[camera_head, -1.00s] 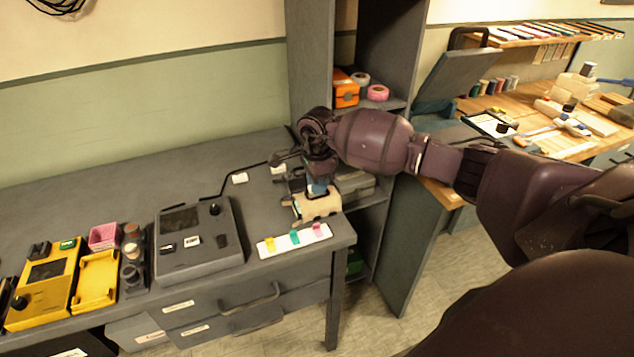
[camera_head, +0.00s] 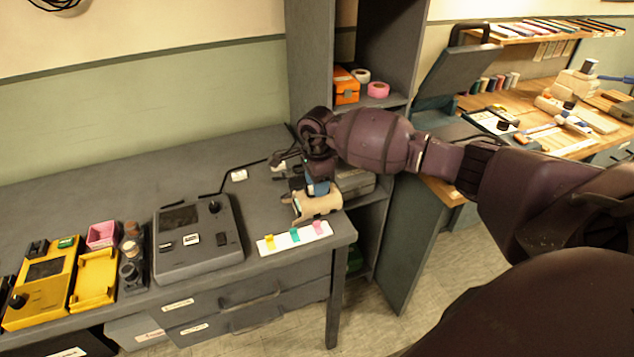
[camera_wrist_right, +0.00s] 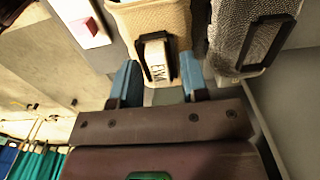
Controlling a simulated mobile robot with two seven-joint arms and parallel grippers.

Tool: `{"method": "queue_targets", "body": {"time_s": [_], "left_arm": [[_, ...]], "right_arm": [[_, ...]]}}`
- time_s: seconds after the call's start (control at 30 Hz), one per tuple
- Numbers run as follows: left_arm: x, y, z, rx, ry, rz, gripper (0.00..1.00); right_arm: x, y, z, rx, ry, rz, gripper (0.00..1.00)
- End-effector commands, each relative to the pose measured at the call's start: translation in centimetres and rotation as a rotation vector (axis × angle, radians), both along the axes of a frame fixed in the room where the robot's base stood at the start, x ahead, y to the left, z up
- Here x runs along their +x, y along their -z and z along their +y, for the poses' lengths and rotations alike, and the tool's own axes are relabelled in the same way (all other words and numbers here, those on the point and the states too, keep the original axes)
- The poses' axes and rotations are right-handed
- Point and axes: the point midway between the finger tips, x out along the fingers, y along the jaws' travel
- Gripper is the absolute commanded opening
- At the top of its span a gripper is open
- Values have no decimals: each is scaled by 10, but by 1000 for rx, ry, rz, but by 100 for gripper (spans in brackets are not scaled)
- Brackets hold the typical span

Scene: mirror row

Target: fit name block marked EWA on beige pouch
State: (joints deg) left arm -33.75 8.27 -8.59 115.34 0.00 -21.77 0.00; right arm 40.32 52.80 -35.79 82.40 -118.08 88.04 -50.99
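The beige pouch (camera_head: 322,205) lies near the right end of the grey desk. It also shows at the top of the right wrist view (camera_wrist_right: 155,18), with a black frame on its face. A pale name block (camera_wrist_right: 156,58) with dark lettering sits at that frame; the letters are too small to read, and I cannot tell how deep it sits. My right gripper (camera_head: 318,188) is right at the pouch. In the right wrist view its blue fingers (camera_wrist_right: 157,80) stand apart on either side of the block's near end, with gaps to it. My left gripper is not in view.
A grey pouch (camera_wrist_right: 250,40) with a black frame lies right beside the beige one in the wrist view. A white strip with coloured tabs (camera_head: 272,247) lies at the desk's front edge. A grey device (camera_head: 190,262) stands to the left. A cabinet (camera_head: 312,60) rises behind.

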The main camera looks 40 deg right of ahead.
Motion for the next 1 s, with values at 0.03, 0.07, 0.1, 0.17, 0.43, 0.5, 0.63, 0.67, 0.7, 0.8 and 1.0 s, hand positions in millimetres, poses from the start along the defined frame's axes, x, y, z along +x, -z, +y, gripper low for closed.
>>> {"method": "queue_targets", "body": {"time_s": [0.03, 0.07, 0.1, 0.17, 0.43, 0.5, 0.63, 0.67, 0.7, 0.8, 1.0], "left_arm": [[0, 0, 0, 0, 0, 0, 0], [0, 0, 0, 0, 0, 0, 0], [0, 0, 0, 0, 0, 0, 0], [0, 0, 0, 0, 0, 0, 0], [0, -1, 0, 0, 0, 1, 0], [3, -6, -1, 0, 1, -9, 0], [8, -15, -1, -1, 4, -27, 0], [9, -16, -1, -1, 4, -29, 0], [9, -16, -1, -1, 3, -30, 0], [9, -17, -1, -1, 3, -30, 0], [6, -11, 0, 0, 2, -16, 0]], "right_arm": [[-1, 2, 0, 0, 0, 5, 47], [-1, 2, 0, 0, 0, 5, 47], [-1, 2, 0, 0, 0, 5, 47], [-1, 2, 0, 0, 0, 4, 47], [-1, 1, 0, 0, 0, 3, 47], [0, -8, 0, -1, 0, 0, 47], [0, -33, -1, -1, -1, -2, 47], [0, -38, -1, -3, -1, -2, 47], [0, -46, -1, -2, -1, -1, 47], [0, -65, 0, -2, 0, -1, 47], [-1, -93, 0, -1, -1, 2, 47]]}}
